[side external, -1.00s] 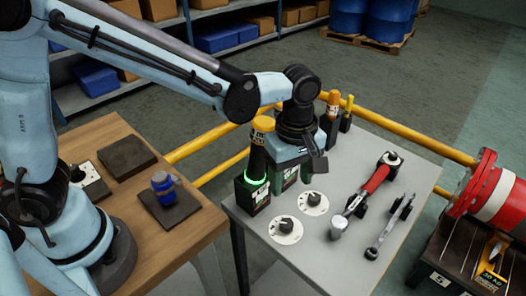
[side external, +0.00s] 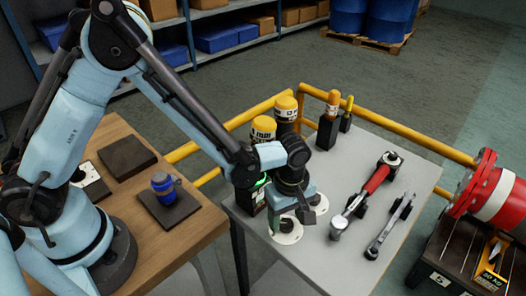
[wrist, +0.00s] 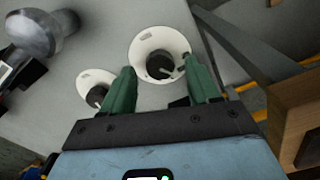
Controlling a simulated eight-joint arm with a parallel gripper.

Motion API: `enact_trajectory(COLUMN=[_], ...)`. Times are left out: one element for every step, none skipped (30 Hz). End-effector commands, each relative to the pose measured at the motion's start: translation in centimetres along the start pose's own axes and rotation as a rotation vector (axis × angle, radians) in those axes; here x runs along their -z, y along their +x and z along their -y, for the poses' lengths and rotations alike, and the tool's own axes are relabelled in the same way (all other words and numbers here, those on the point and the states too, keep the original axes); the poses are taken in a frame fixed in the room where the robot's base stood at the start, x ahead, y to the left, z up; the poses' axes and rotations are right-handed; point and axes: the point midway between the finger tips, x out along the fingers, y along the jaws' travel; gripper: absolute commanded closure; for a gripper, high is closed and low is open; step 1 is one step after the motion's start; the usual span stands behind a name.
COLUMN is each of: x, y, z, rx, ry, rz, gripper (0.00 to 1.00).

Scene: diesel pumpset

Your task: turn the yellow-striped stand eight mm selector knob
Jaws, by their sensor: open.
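Two white round dials with black knobs lie on the grey table. The front dial (side external: 287,238) is partly under my gripper (side external: 291,214). In the wrist view this dial (wrist: 146,48) and its black knob (wrist: 160,66) appear between the green fingertips of my gripper (wrist: 160,68). The fingers are open, with visible space beside the knob; contact is not evident. The back dial (side external: 322,203) is mostly hidden by my gripper; it shows in the wrist view (wrist: 88,80), partly behind the left finger. I cannot tell which dial belongs to the yellow-striped stand.
Yellow-capped containers (side external: 286,108) stand behind my gripper, with a black stand (side external: 250,200) at left. A red-handled tool (side external: 372,186) and a grey wrench (side external: 390,228) lie to the right. A blue item (side external: 163,187) sits on the wooden table.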

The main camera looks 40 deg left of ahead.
Motion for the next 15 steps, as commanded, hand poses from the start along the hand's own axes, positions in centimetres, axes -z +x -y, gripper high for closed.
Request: enact_trajectory(x=[0.0, 0.0, 0.0, 0.0, 0.0, 0.0, 0.0, 0.0, 0.0, 0.0, 0.0, 0.0, 0.0, 0.0, 0.0], y=[0.5, 0.7, 1.0, 1.1, 1.3, 1.4, 1.5, 1.5, 1.6, 1.6, 1.6, 1.6, 1.6, 1.6, 1.6], z=[0.0, 0.0, 0.0, 0.0, 0.0, 0.0, 0.0, 0.0, 0.0, 0.0, 0.0, 0.0, 0.0, 0.0, 0.0], rx=[0.0, 0.0, 0.0, 0.0, 0.0, 0.0, 0.0, 0.0, 0.0, 0.0, 0.0, 0.0, 0.0, 0.0, 0.0], ry=[0.0, 0.0, 0.0, 0.0, 0.0, 0.0, 0.0, 0.0, 0.0, 0.0, 0.0, 0.0, 0.0, 0.0, 0.0], rz=[0.0, 0.0, 0.0, 0.0, 0.0, 0.0, 0.0, 0.0, 0.0, 0.0, 0.0, 0.0, 0.0, 0.0, 0.0], gripper=[0.4, 0.4, 0.4, 0.4, 0.4, 0.4, 0.4, 0.4, 0.4, 0.4, 0.4, 0.4, 0.4, 0.4, 0.4])
